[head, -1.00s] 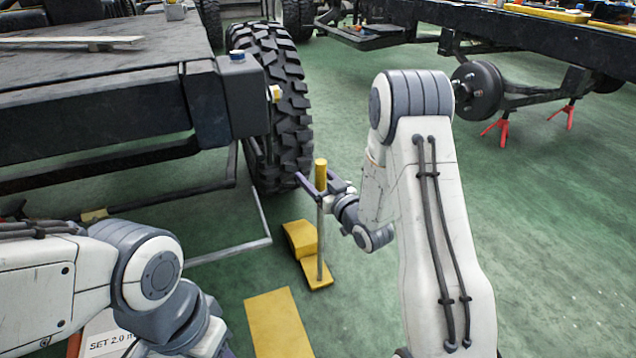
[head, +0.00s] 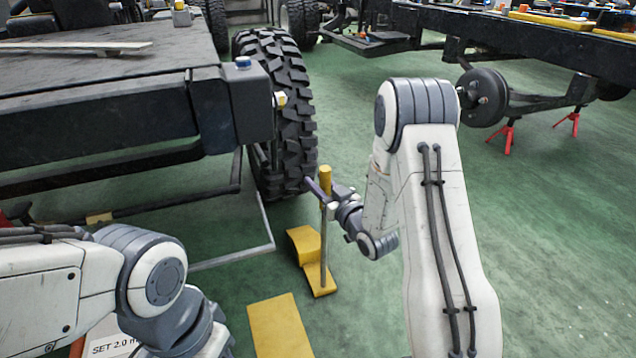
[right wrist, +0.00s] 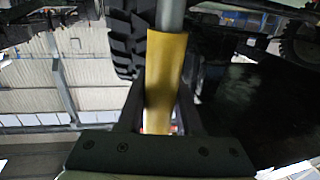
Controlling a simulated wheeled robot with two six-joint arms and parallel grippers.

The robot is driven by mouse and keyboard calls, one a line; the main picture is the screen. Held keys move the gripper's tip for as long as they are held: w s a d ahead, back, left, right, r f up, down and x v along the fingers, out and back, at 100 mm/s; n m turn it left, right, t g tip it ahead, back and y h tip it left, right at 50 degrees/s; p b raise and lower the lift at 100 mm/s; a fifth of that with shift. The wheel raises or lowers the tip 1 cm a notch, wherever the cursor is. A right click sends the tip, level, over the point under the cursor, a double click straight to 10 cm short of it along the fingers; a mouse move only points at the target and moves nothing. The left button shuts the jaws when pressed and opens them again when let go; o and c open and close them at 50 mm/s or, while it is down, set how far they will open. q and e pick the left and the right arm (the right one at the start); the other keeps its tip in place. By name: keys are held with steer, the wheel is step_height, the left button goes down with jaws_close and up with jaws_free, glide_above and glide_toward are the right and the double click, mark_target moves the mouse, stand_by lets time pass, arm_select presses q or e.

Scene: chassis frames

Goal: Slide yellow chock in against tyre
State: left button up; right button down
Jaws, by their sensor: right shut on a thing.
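The yellow chock (head: 304,243) lies on the green floor, a little in front of the black tyre (head: 292,130), with a strip of floor showing between them. An upright grey rod rises from its base plate to a yellow handle grip (head: 325,180). My right gripper (head: 322,190) is shut on that grip. In the right wrist view the yellow grip (right wrist: 165,75) sits between the two fingers, and the tyre (right wrist: 124,40) shows behind it. My left arm enters from the lower left, but its gripper is not in view.
A dark chassis frame (head: 90,115) stands on the left, with a thin grey floor bar (head: 235,257) beside the chock. A flat yellow floor marking (head: 280,328) lies in front. Red jack stands (head: 508,137) are at the back right. Open floor surrounds my right arm.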

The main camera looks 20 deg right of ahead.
steer(key=shift+w, duration=0.1)
stand_by(0.8)
glide_toward(287, 139)
steer(key=shift+b+x, duration=0.8)
steer(key=shift+x, duration=2.45)
